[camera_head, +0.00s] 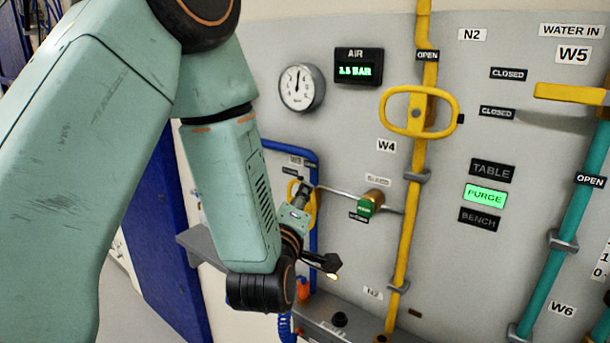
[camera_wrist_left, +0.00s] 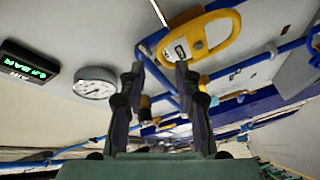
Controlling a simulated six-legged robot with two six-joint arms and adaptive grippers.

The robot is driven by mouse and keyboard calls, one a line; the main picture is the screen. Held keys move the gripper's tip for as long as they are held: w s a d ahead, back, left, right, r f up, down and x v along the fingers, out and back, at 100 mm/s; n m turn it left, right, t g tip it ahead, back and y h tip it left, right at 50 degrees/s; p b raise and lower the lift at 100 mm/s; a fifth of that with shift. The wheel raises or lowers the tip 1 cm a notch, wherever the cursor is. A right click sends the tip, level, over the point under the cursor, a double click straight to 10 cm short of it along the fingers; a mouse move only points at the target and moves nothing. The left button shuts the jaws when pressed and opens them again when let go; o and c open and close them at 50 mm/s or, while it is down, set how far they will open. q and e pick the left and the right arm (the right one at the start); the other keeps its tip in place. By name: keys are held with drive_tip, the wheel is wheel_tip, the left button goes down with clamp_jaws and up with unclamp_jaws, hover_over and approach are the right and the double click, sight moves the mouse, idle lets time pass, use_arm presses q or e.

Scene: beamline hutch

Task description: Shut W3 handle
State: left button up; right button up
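A yellow oval handle (camera_head: 312,207) sits on a blue pipe, mostly hidden behind my left gripper in the head view. I take it for W3, but I cannot read its label. I cannot tell whether a finger touches the handle. My right gripper is not in view.
The blue pipe (camera_head: 316,240) runs down beside a brass valve (camera_head: 374,197) with a green tag. A yellow pipe with a large oval handle (camera_head: 454,110) stands to the right, near the W4 label. A gauge (camera_head: 301,88) is above; a grey ledge (camera_head: 350,325) is below.

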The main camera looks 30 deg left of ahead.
use_arm(q)
drive_tip(key=p+x, duration=0.1)
drive_tip(key=x, duration=0.6)
drive_tip(key=shift+w+a+f+p, duration=0.1)
drive_tip(key=shift+w+a+p, duration=0.1)
drive_tip(key=shift+p, duration=0.15)
drive_tip(key=shift+s, duration=0.1)
drive_tip(key=shift+c, duration=1)
clamp_jaws()
